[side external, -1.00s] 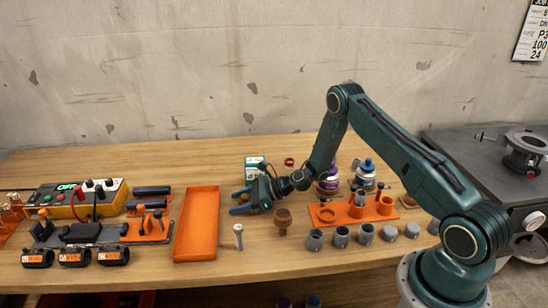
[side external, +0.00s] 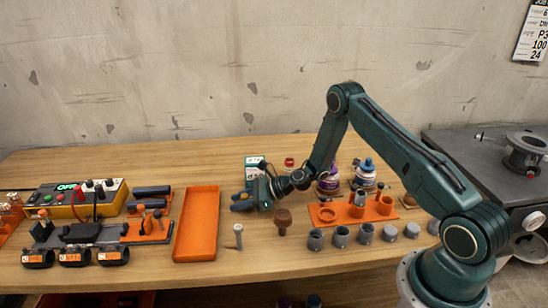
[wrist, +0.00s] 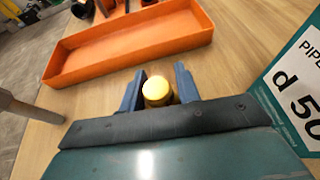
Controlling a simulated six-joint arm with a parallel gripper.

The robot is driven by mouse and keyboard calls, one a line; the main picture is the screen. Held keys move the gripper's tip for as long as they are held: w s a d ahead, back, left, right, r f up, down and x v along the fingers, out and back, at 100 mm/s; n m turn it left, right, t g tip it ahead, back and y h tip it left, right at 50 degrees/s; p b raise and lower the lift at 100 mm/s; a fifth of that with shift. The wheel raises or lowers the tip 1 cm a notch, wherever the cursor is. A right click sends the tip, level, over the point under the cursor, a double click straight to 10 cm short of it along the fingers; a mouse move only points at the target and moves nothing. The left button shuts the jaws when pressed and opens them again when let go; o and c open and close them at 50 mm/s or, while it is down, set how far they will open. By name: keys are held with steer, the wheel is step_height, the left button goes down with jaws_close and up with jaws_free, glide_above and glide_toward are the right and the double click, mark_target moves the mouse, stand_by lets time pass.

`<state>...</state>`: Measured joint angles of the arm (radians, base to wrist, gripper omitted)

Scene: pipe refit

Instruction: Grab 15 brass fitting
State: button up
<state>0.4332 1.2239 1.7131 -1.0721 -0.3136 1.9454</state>
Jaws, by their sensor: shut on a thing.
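My gripper (side external: 243,201) is low over the middle of the table, to the right of the orange tray (side external: 190,247). In the wrist view, my gripper's blue fingers (wrist: 158,90) are shut on a round yellow brass fitting (wrist: 156,91), one finger on each side of it. In the side view the fitting is mostly hidden by the fingers. I cannot tell whether it still touches the table. The orange tray also shows in the wrist view (wrist: 62,82), ahead of the fingers, and its visible floor is empty.
A white and green box (side external: 254,167) stands close behind my gripper. A grey upright post (side external: 238,236) and a brown knob-like piece (side external: 283,220) stand in front. Several grey cups (side external: 340,238) and an orange holder (side external: 330,216) are to the right.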

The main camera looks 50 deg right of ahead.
step_height(320, 180, up, 20)
stand_by(0.8)
stand_by(0.5)
